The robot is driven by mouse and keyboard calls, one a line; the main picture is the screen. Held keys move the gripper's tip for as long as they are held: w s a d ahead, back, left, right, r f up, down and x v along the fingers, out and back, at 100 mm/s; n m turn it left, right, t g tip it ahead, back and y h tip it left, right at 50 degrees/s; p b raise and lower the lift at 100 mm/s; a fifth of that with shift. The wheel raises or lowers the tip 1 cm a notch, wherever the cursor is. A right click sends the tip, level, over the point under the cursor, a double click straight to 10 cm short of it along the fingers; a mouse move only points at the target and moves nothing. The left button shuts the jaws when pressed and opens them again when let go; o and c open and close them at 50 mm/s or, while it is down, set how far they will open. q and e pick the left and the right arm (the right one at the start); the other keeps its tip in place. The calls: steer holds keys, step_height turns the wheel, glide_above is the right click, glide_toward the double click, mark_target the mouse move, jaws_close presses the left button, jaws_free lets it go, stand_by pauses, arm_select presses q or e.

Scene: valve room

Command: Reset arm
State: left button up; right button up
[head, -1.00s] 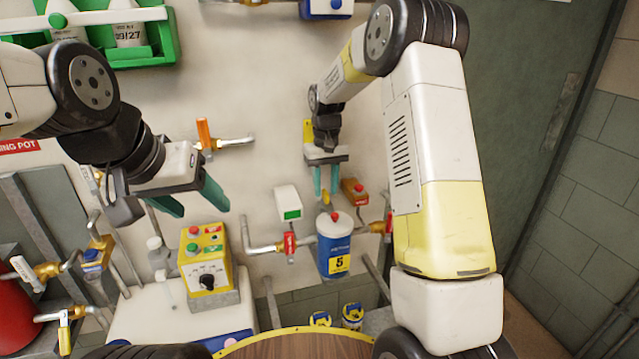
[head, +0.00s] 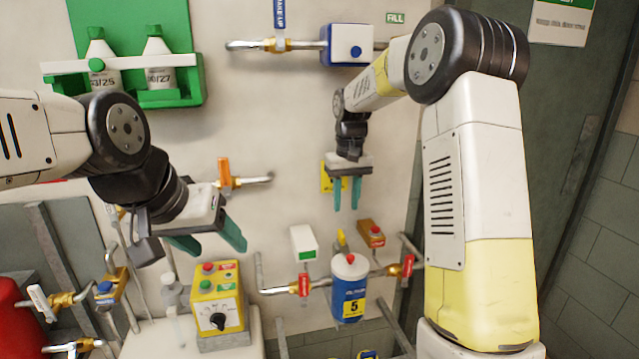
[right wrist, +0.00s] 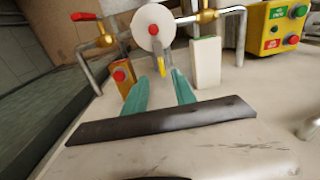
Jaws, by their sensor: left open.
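My left gripper (head: 214,242) is open, with teal fingers apart and empty. It hangs in front of the wall, above the yellow control box (head: 217,300). My right gripper (head: 346,195) has two teal fingers pointing down, spread apart with nothing between them. It is above the blue canister marked 5 (head: 349,288) and the white box with a green label (head: 304,243). In the right wrist view, the right gripper's fingers (right wrist: 163,92) stand apart, with the yellow-tipped spout (right wrist: 161,66) beyond the gap.
An orange box with a red button (head: 370,233) and red-handled valves (head: 303,284) flank the canister. A green rack with bottles (head: 150,100) hangs at upper left. A blue box on a pipe (head: 348,46) is at the top. A dark door (head: 560,130) stands at right.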

steer(key=s+d+r+t+y, duration=0.1)
steer(key=s+d+r, duration=0.1)
steer(key=s+r, duration=0.4)
steer(key=s+d+r+t, duration=0.1)
steer(key=s+r+t, duration=0.15)
steer(key=s, duration=0.55)
steer(key=s+m+t+y, duration=0.1)
steer(key=s+t, duration=0.1)
steer(key=s, duration=1.3)
steer(key=shift+d+f+m, duration=0.2)
steer(key=shift+d+m, duration=0.1)
steer(key=shift+d, duration=0.1)
steer(key=shift+s, duration=0.1)
